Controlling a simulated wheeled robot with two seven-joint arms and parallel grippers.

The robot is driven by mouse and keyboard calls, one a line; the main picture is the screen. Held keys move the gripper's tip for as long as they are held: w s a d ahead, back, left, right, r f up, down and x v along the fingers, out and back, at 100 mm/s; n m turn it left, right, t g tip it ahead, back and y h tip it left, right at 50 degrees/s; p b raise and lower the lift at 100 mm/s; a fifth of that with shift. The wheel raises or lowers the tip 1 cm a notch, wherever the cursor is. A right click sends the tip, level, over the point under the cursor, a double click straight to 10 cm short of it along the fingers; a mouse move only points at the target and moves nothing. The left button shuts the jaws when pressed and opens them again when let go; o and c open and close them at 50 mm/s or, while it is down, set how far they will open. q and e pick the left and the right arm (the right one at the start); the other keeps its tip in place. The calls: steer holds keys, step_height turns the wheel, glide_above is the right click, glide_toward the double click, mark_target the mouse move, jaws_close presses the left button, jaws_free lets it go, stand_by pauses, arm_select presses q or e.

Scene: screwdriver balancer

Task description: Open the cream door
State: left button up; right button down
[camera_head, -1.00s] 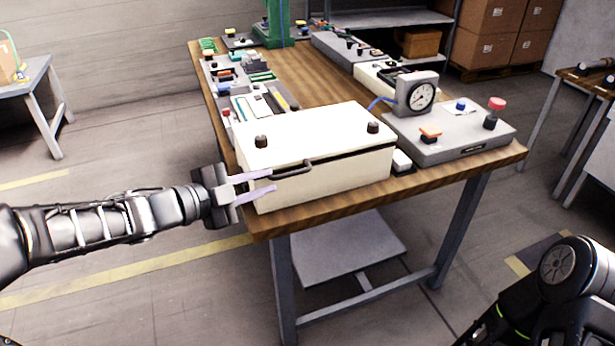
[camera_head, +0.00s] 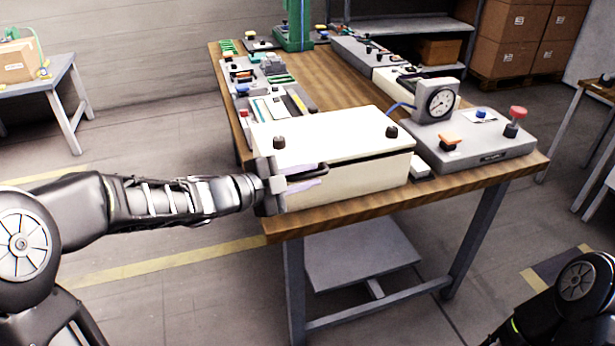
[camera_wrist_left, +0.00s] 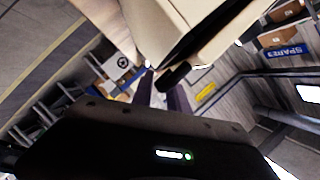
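The cream box with its cream door (camera_head: 335,135) sits at the near edge of the wooden table. The door looks closed, with two dark knobs on top. A dark bar handle (camera_head: 322,168) sticks out at its front left. My left gripper (camera_head: 318,180) is at the handle, its pale purple fingers apart, close to the box front. In the left wrist view the fingers (camera_wrist_left: 162,95) are spread, and the dark handle (camera_wrist_left: 174,76) shows at their tips by the cream surface. Whether they touch it I cannot tell. My right gripper is out of view.
The wooden table (camera_head: 335,84) carries a grey panel (camera_head: 480,150) with a gauge and red button, right of the box. Several small parts lie behind it. Open floor lies left and in front of the table.

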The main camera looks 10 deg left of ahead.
arm_select(q)
steer(key=shift+w+d, duration=0.1)
steer(key=shift+c, duration=0.3)
jaws_close()
stand_by(1.1)
